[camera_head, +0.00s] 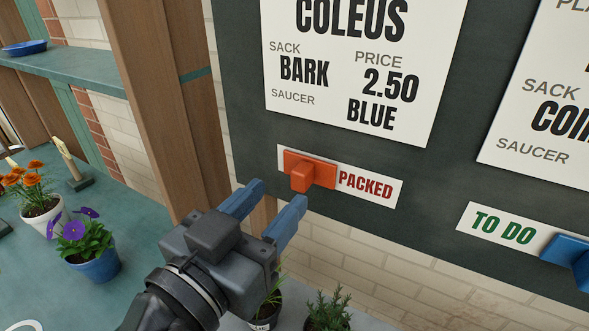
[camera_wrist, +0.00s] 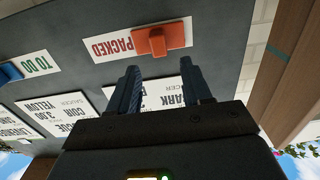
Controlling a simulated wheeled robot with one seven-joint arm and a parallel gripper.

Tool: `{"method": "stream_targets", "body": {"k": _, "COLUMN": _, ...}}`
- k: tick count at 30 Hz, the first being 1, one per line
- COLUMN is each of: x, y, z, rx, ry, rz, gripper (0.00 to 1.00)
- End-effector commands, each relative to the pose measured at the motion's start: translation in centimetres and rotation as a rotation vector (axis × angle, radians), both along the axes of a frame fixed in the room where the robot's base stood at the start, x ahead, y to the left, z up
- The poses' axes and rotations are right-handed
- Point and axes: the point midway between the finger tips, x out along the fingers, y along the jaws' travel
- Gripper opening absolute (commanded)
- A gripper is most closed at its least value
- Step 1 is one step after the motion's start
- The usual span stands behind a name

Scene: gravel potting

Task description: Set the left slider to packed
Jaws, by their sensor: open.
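The left slider is an orange block with a raised knob (camera_head: 312,172) on a white strip (camera_head: 396,193) under the COLEUS card. It sits at the strip's left end, and the word PACKED shows uncovered to its right. The slider also shows in the wrist view (camera_wrist: 163,40), where the strip appears upside down. My gripper (camera_head: 276,193) is open and empty, with two blue fingers pointing up toward the board just below and left of the slider. In the wrist view its fingertips (camera_wrist: 160,66) are apart and clear of the knob.
A blue slider (camera_head: 571,256) sits on the right strip, with TO DO showing to its left. A wooden post (camera_head: 165,95) stands left of the board. Potted flowers (camera_head: 90,250) stand on the green bench at left, and more plants (camera_head: 328,311) stand below the board.

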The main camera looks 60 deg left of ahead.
Motion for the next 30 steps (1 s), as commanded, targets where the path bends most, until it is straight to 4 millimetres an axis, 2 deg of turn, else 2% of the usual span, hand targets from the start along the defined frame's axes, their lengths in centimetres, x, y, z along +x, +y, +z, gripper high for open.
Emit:
{"method": "stream_targets", "body": {"k": 3, "x": 1.8, "y": 1.0, "z": 0.3, "rx": 0.001, "ry": 0.0, "rz": -0.002, "gripper": 0.49}}
{"method": "stream_targets", "body": {"k": 9, "x": 3.9, "y": 2.2, "z": 0.2, "rx": 0.001, "ry": 0.0, "rz": -0.001, "gripper": 0.49}}
{"method": "stream_targets", "body": {"k": 14, "x": 4.7, "y": 2.5, "z": 0.1, "rx": 0.001, "ry": 0.0, "rz": -0.001, "gripper": 0.49}}
{"method": "stream_targets", "body": {"k": 21, "x": 4.7, "y": 2.6, "z": 0.0, "rx": 0.001, "ry": 0.0, "rz": 0.0, "gripper": 0.49}}
{"method": "stream_targets", "body": {"k": 30, "x": 4.7, "y": 2.6, "z": 0.0, "rx": 0.001, "ry": 0.0, "rz": 0.0, "gripper": 0.21}}
